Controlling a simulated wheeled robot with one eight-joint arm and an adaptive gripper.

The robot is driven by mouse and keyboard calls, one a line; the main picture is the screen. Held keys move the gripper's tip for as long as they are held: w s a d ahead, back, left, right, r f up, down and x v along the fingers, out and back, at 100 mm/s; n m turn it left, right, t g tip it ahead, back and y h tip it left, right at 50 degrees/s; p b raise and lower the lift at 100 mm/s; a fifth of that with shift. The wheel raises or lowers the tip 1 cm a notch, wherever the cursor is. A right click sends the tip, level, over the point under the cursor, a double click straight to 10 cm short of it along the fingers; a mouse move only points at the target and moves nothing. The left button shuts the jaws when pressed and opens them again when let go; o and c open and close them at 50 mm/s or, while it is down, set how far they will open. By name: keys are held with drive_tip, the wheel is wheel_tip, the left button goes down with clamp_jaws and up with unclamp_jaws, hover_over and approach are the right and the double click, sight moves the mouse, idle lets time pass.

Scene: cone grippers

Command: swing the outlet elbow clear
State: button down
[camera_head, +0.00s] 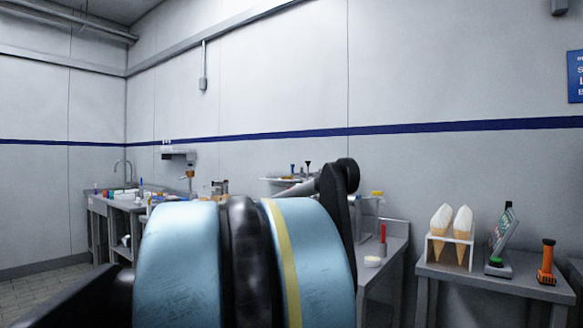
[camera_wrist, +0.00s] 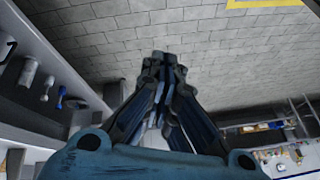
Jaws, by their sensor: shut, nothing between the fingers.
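My gripper (camera_wrist: 163,62) shows in the wrist view, with its dark fingers together and nothing between them. It points over the grey tiled floor and touches nothing that I can see. In the head view my blue and black arm fills the lower middle and hides part of the benches behind it; I cannot make out the gripper there. I cannot pick out the outlet elbow for certain in either view.
A side table (camera_head: 500,280) at right holds a white cone stand (camera_head: 450,250), a tilted screen device (camera_head: 501,240) and an orange tool (camera_head: 547,262). A sink bench (camera_head: 97,203) stands far left. The tiled floor (camera_wrist: 215,50) is open ahead of the gripper.

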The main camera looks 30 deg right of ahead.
drive_tip(key=w+d+r+m+t, duration=0.1)
drive_tip(key=w+d+r+t, duration=0.3)
drive_tip(key=w+d+r, duration=0.5)
drive_tip(key=w+d+r+t, duration=0.3)
drive_tip(key=w+d+r, duration=0.55)
drive_tip(key=r, duration=0.35)
drive_tip(key=d+r+m+t+h, duration=0.1)
drive_tip(key=d+r+t+h, duration=0.15)
drive_tip(key=d+r, duration=0.55)
drive_tip(key=d+r+m+t+h, duration=0.1)
drive_tip(key=d+r+h, duration=0.25)
drive_tip(key=d, duration=0.95)
drive_tip(key=d+r+m+t+h, duration=0.1)
drive_tip(key=d+r+h, duration=0.1)
drive_tip(key=d+r, duration=0.6)
drive_tip(key=d+f+x, duration=0.1)
drive_tip(key=x, duration=1.4)
drive_tip(key=shift+s+d+f, duration=0.35)
drive_tip(key=shift+d, duration=0.05)
drive_tip(key=shift+d+m, duration=0.15)
drive_tip(key=shift+m, duration=0.15)
